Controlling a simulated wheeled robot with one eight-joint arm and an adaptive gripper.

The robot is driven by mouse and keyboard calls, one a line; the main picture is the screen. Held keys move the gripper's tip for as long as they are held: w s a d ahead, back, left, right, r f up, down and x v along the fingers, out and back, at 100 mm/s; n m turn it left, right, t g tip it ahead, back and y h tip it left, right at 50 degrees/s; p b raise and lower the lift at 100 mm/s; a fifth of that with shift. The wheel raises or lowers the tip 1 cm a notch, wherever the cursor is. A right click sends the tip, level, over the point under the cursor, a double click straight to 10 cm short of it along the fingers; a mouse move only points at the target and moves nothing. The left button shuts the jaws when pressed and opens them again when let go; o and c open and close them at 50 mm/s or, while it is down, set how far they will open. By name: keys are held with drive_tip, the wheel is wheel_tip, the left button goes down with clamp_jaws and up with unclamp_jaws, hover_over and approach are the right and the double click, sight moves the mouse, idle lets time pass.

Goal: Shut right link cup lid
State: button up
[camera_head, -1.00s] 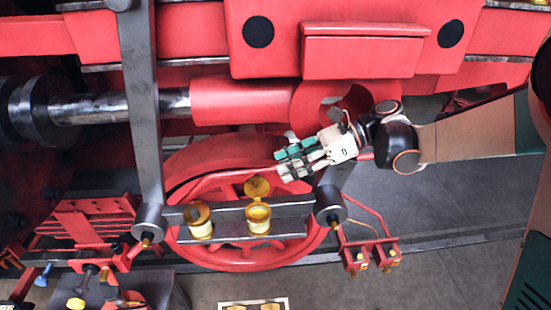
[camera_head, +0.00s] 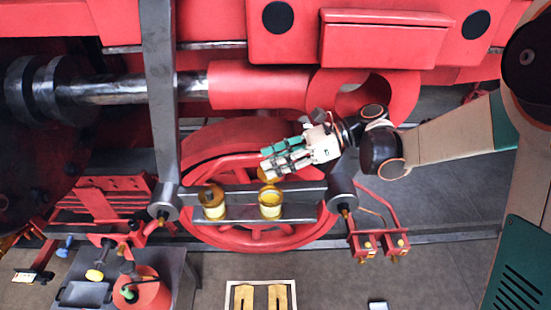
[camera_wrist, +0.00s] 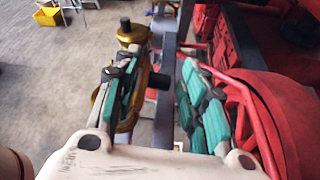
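My gripper (camera_head: 266,160) is just above and behind the lid. In the wrist view my gripper (camera_wrist: 160,95) is open, with a clear gap between its green-padded fingers. The brass lid (camera_wrist: 128,118) shows edge-on beside the left finger, and its black knob (camera_wrist: 158,80) points into the gap. I cannot tell whether the finger touches the lid.
The left link cup (camera_head: 213,208) stands on the same bar, its lid shut. The grey link bar (camera_head: 240,214) runs between two round end bosses, in front of the red wheel (camera_head: 225,145). A grey cart with a red can (camera_head: 142,288) stands lower left.

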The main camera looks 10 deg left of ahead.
drive_tip(key=c, duration=0.9)
drive_tip(key=shift+s+r, duration=0.1)
drive_tip(key=shift+s, duration=0.05)
drive_tip(key=s+n+t+b, duration=0.1)
drive_tip(key=n+t+b, duration=0.1)
drive_tip(key=shift+s+d+r+n+b, duration=0.15)
drive_tip(key=shift+s+d+n+b, duration=0.15)
drive_tip(key=shift+s+b, duration=0.1)
drive_tip(key=shift+o, duration=0.2)
drive_tip(key=shift+s+d+n+t+y+b, duration=0.2)
drive_tip(key=shift+s+n+t+y+b, duration=0.3)
drive_tip(key=shift+s+n+t+b, duration=0.55)
drive_tip(key=shift+s+d+f+n+t+y+b, duration=0.15)
drive_tip(key=shift+s+f+n+t+y+b, duration=0.3)
drive_tip(key=shift+n+b, duration=0.6)
drive_tip(key=shift+s+d+f+n+t+y+b, duration=0.2)
drive_tip(key=shift+s+n+b, duration=0.35)
drive_tip(key=shift+n+b, duration=0.45)
drive_tip(key=shift+s+d+f+n+t+y+b, duration=0.1)
drive_tip(key=shift+s+f+n+t+y+b, duration=0.25)
drive_tip(key=shift+n+b, duration=0.7)
drive_tip(key=shift+s, duration=0.2)
